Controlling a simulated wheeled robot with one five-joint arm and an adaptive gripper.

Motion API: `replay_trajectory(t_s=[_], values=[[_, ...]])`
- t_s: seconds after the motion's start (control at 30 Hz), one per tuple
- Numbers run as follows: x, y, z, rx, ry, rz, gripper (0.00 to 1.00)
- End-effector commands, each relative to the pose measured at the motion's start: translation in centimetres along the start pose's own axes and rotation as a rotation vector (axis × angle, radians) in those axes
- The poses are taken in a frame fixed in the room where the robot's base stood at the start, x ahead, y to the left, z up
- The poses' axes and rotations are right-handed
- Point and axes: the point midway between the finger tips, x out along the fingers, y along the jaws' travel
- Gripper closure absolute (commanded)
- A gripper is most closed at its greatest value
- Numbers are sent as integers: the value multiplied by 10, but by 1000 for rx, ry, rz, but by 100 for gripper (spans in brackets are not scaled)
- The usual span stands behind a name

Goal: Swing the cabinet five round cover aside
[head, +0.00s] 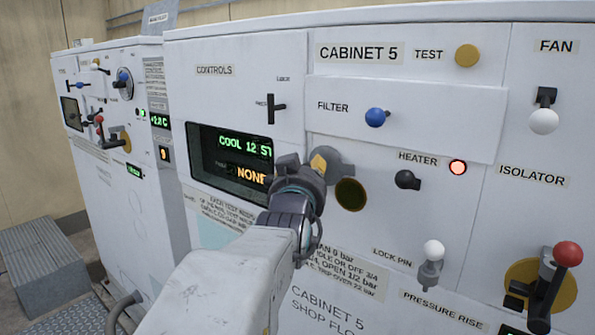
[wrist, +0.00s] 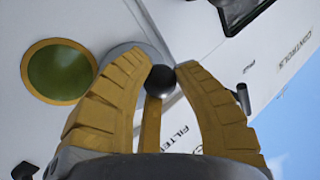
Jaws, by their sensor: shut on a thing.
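Cabinet five (head: 420,140) is a white panel with the label "CABINET 5". Its round cover (head: 338,172) is a grey disc, mostly hidden behind my gripper (head: 322,163). A round dark green window (head: 351,195) with a brass rim shows uncovered just below and right of the disc. In the wrist view the disc (wrist: 122,50) lies behind the fingers, and the green window (wrist: 58,70) is fully in sight to the left. My gripper (wrist: 164,78) is shut on a dark ball knob (wrist: 160,80), which appears to be the cover's knob.
A lit display (head: 235,160) lies left of my gripper. The black heater switch (head: 407,180), blue filter knob (head: 376,118), white-tipped lock pin (head: 433,252) and red-tipped isolator lever (head: 560,270) stick out to the right. Another cabinet (head: 120,190) stands at left.

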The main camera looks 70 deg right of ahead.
Motion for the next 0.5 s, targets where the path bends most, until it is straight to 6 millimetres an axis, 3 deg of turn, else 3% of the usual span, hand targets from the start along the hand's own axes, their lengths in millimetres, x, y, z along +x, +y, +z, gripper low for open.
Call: replay_trajectory(t_s=[0.5], values=[[2, 0, -3, 97, 61, -15, 100]])
